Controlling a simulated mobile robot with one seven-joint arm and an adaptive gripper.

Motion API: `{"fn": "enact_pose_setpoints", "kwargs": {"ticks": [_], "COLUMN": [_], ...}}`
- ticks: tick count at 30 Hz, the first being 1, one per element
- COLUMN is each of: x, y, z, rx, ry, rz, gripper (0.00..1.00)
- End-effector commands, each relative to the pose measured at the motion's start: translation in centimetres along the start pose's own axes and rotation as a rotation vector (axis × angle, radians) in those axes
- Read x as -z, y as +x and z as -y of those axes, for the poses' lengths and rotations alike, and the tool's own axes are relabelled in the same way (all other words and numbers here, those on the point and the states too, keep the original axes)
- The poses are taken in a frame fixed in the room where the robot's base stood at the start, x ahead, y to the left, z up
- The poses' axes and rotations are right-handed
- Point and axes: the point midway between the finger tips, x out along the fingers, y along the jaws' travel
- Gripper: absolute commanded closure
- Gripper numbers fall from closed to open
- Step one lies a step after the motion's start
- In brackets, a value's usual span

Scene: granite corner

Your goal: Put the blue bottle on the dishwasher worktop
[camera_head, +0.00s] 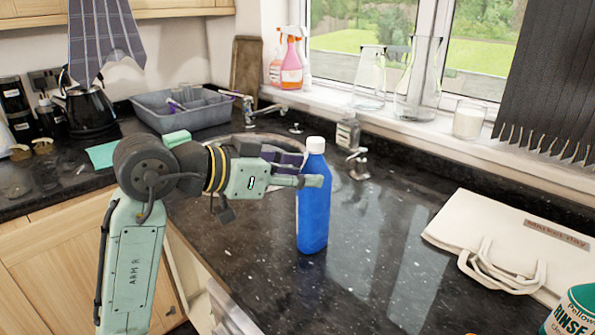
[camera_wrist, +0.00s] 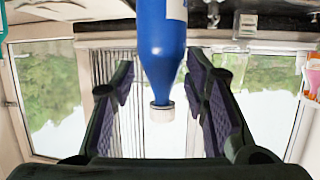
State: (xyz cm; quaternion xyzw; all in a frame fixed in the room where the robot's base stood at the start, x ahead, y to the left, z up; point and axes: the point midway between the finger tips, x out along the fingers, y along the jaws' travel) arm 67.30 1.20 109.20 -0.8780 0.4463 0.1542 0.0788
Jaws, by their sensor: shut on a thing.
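The blue bottle (camera_head: 313,215) with a white cap is upright over the dark speckled granite worktop (camera_head: 262,268). I cannot tell whether its base touches the stone. My gripper (camera_head: 308,181) reaches in from the left and is shut on the bottle's upper part, below the cap. In the wrist view, the bottle (camera_wrist: 161,45) appears cap-down between the purple-padded fingers of my gripper (camera_wrist: 160,88). Which stretch of worktop lies over the dishwasher is not clear.
A cream folded bag (camera_head: 480,225) lies at the right, with a green-labelled tub (camera_head: 573,315) in the near right corner. A small clear bottle (camera_head: 347,133) and tap stand behind. A grey dish rack (camera_head: 190,110) and kettle (camera_head: 88,110) are at the left. Granite in front is clear.

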Motion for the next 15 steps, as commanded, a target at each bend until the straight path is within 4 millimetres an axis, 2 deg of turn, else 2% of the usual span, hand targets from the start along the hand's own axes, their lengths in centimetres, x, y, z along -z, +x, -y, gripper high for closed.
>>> {"fn": "enact_pose_setpoints", "kwargs": {"ticks": [2, 3, 11, 15], "x": [-0.26, -0.21, -0.19, -0.19], "y": [0.09, 0.07, 0.06, 0.06], "z": [0.00, 0.00, 0.00, 0.00], "rx": [0.000, 0.000, 0.000, 0.000], "ry": [0.000, 0.000, 0.000, 0.000], "rz": [-0.003, 0.000, 0.000, 0.000], "gripper": [1.00, 0.56, 0.39, 0.38]}}
